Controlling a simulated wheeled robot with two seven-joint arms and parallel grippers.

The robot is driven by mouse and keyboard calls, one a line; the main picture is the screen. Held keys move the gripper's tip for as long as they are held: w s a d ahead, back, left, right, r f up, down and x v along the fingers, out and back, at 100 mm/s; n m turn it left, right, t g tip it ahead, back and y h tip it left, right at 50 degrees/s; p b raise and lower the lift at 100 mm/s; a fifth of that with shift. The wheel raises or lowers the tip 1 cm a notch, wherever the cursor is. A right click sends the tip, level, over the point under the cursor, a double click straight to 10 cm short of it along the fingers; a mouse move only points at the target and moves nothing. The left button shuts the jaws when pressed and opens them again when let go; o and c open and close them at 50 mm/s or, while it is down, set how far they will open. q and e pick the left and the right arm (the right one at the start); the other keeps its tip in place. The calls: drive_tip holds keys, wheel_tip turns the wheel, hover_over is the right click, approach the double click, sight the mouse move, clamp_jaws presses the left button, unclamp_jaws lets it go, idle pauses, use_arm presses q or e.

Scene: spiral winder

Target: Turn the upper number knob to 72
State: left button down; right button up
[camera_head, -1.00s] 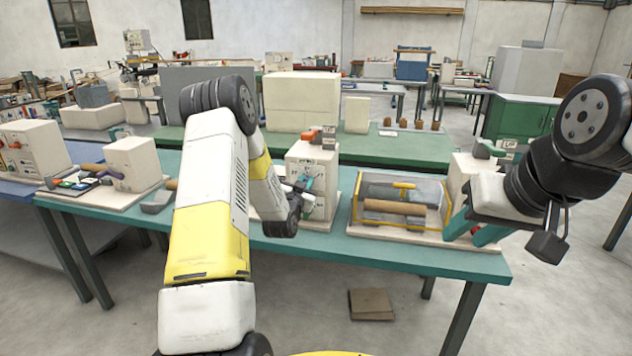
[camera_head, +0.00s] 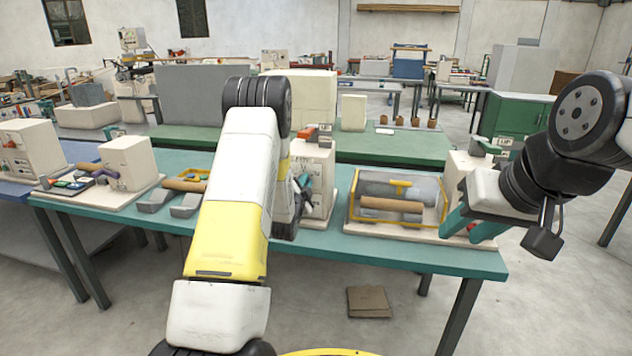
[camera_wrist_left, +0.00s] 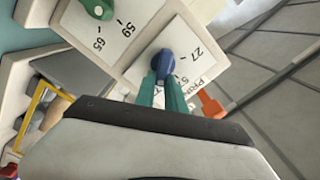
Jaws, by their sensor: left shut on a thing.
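The white box with the number dials (camera_head: 322,165) stands on the teal table, partly behind my left arm in the head view. In the left wrist view, the blue knob (camera_wrist_left: 165,62) sits on a white dial plate with 27 and partly covered print. A green knob (camera_wrist_left: 98,8) sits on the neighbouring plate with 59 and 65. The blue knob is nearer the box's orange top piece, so it appears to be the upper one. My left gripper (camera_wrist_left: 161,92) is shut on the blue knob; its fingers hide part of the dial. My right gripper (camera_head: 468,226) is open and empty.
A yellow-framed tray with a roller (camera_head: 396,205) stands right of the dial box, near my right gripper. Another white box (camera_head: 130,163) stands on the left. An orange piece (camera_wrist_left: 210,103) projects beside the blue dial.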

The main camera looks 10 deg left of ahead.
use_arm(q)
drive_tip(key=shift+f, duration=0.1)
idle(0.5)
drive_tip(key=c, duration=1.4)
unclamp_jaws()
drive_tip(key=s, duration=0.8)
drive_tip(key=shift+a, duration=0.1)
